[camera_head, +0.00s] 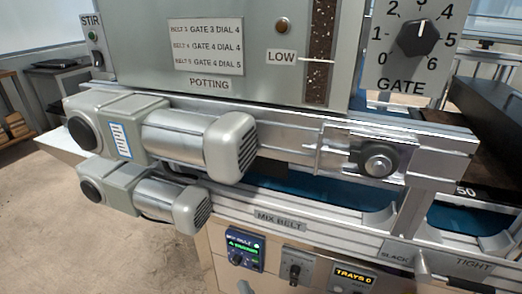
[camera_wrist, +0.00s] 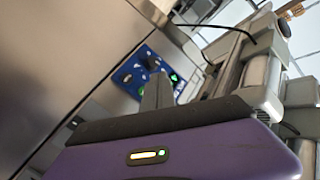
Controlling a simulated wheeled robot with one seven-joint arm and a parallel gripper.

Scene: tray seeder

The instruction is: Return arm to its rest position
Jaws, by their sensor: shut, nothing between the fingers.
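My gripper (camera_wrist: 160,82) shows in the wrist view as grey fingers rising from the dark edge of my purple wrist housing. The fingers are shut with nothing between them. They stand in front of a blue control panel (camera_wrist: 128,74) with a dark knob and green lights; I cannot tell the gap to it. My arm and gripper do not show in the head view.
The head view shows the potting machine (camera_head: 205,88), two grey motors (camera_head: 185,135) jutting out, the mix belt (camera_head: 330,190), a gate dial (camera_head: 417,38) and a lit belt display (camera_head: 243,250). In the wrist view, machine parts (camera_wrist: 262,80) stand close on the right. Floor at left is clear.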

